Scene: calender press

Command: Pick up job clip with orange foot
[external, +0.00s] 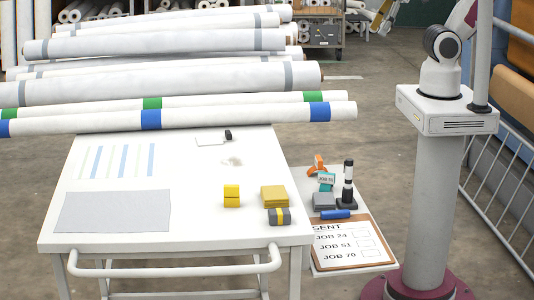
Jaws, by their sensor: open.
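A small orange piece (319,163), which looks like a job clip or its foot, is on the side shelf right of the white table. Just below it is a teal clip (326,179) with a white label that seems to read JOB 51. The two are close together, and I cannot tell whether they touch. Any label on the orange piece is too small to read. My gripper is outside the view; only my base and lower arm links show at the right.
A black-and-white post (348,182), a grey block (324,201), a blue marker (335,214) and a clipboard (345,243) crowd the shelf. The table (180,257) holds yellow blocks (274,196). Long rolls (180,88) lie behind. A railing (500,180) stands at right.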

